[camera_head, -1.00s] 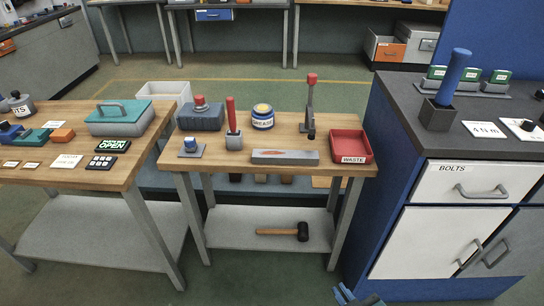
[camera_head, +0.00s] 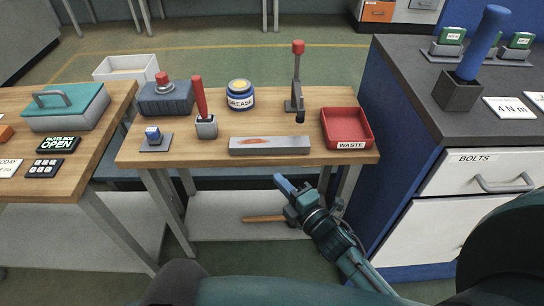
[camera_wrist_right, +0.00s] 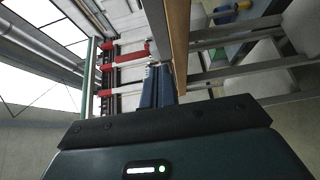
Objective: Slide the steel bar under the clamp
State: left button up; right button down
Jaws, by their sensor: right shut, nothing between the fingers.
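The steel bar (camera_head: 270,146) is a flat grey block with an orange-red mark, lying along the front edge of the wooden workbench (camera_head: 200,158). The clamp (camera_head: 296,85) stands behind the bar's right part, with its red-tipped lever upright and a dark pad low at its front. The bar lies in front of the clamp, not beneath the pad. My right gripper (camera_head: 282,182) is shut and empty, below and in front of the bench edge, apart from the bar. Its blue fingers (camera_wrist_right: 158,88) are together in the right wrist view. My left gripper is not in view.
A red waste tray (camera_head: 365,133) is right of the bar. A blue cabinet (camera_head: 392,165) closes the right side.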

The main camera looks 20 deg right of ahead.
aim_at(273, 150)
jog(key=w, duration=0.7)
jog(key=shift+w, duration=0.2)
jog(key=shift+w+d, duration=0.2)
jog(key=shift+w, duration=0.3)
jog(key=shift+w+d+b, duration=0.15)
jog(key=shift+w+d, duration=0.2)
jog(key=shift+w, duration=0.3)
jog(key=shift+w+d+b, duration=0.15)
jog(key=shift+w+d, duration=0.2)
jog(key=shift+w, duration=0.25)
jog(key=shift+s, duration=0.1)
